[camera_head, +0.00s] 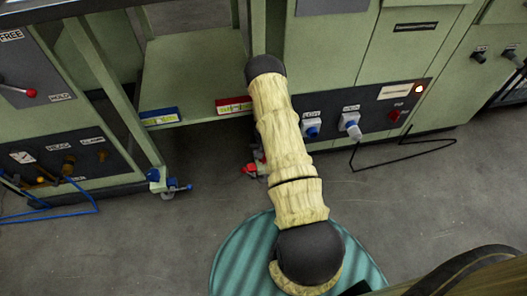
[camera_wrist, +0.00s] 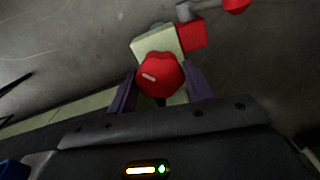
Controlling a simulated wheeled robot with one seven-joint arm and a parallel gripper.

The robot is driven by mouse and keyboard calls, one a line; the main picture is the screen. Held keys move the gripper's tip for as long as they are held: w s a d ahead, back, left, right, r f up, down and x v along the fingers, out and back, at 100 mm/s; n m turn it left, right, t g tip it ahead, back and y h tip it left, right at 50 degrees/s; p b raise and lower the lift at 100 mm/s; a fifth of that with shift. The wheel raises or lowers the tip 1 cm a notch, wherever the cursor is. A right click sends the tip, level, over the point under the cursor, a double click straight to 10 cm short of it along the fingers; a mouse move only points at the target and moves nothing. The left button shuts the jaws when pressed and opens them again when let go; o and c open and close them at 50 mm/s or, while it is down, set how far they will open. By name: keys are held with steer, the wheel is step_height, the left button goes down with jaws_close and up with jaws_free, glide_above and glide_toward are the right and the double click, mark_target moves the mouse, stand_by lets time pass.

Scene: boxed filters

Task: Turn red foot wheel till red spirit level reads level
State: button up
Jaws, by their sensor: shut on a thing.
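The red foot wheel (camera_wrist: 160,76) is a rounded red knob with a pale mark, at the upper middle of the wrist view. My gripper (camera_wrist: 160,88) has one dark purple finger on each side of it and is shut on it. In the head view my arm hides the gripper and most of this foot; some red parts (camera_head: 250,168) show beside the arm. The red spirit level (camera_head: 234,105) sits on the green frame's lower shelf edge, left of my arm. Its yellow-green vial shows, but the bubble is too small to read.
A blue spirit level (camera_head: 160,117) lies further left on the shelf edge, above a blue foot (camera_head: 174,187). A socket panel (camera_head: 365,115) and black cable (camera_head: 400,150) are to the right.

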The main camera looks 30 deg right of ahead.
steer(key=shift+m, duration=0.5)
steer(key=o, duration=1)
steer(key=shift+c, duration=0.2)
step_height(320, 180, up, 17)
steer(key=p, duration=0.7)
steer(key=shift+r, duration=0.2)
steer(key=shift+w, duration=0.1)
